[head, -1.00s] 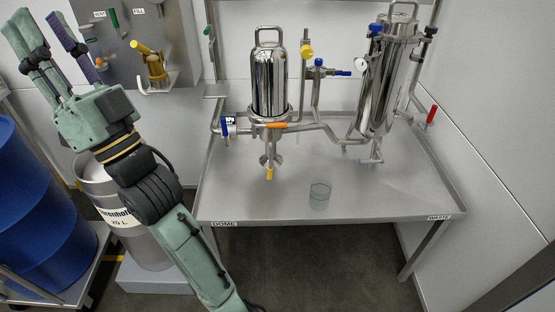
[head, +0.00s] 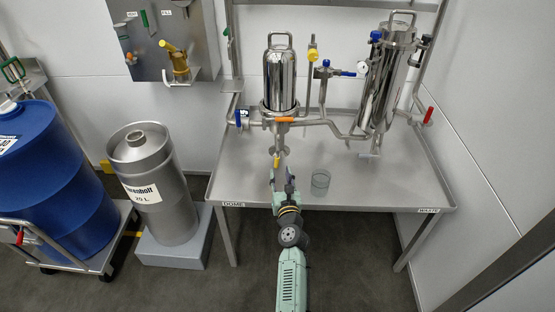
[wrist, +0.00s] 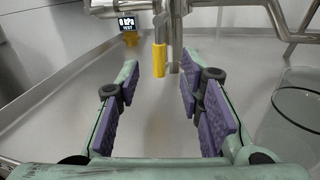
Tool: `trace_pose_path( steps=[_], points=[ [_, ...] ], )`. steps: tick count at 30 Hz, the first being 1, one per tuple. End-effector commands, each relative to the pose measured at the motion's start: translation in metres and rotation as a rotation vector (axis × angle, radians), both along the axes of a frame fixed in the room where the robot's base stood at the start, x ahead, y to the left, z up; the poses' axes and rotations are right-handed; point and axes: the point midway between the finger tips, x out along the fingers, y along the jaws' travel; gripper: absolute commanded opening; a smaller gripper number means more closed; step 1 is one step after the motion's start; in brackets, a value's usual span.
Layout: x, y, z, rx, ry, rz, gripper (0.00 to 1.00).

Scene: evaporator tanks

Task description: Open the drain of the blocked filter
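A polished dome-topped filter (head: 281,80) stands upright at the left of the steel bench, with an orange handle (head: 284,120) at its base. A second, slanting-looking filter (head: 388,80) stands at the right. A yellow drain handle (head: 275,163) hangs under the dome filter. In the wrist view this yellow handle (wrist: 159,60) hangs straight down, just ahead of and between my fingertips. My gripper (wrist: 160,95) is open and empty, its purple-padded fingers apart. In the head view my arm partly hides the drain. I cannot tell from the pictures which filter is blocked.
A glass beaker (head: 320,183) stands on the bench right of my gripper. A small display (wrist: 127,24) seems to read 0 kPa. The steel bench (head: 400,190) has a raised rim. A steel keg (head: 158,185) and blue drum (head: 55,175) stand left.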

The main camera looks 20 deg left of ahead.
Motion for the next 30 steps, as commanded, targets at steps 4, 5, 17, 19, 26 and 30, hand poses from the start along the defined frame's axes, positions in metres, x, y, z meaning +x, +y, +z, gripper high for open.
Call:
trace_pose_path(
  steps=[4,5,17,19,26,30],
  points=[
    [0.027,0.015,0.0,0.0,-0.004,0.001,0.34],
    [0.032,0.018,0.001,0.0,-0.005,0.001,0.34],
    [0.076,0.04,0.001,-0.003,-0.004,0.001,0.34],
    [0.077,0.041,0.001,-0.004,-0.003,0.001,0.34],
    [0.077,0.041,0.001,-0.005,-0.004,0.001,0.34],
    [0.077,0.041,0.001,-0.005,-0.004,0.002,0.25]
  ],
)
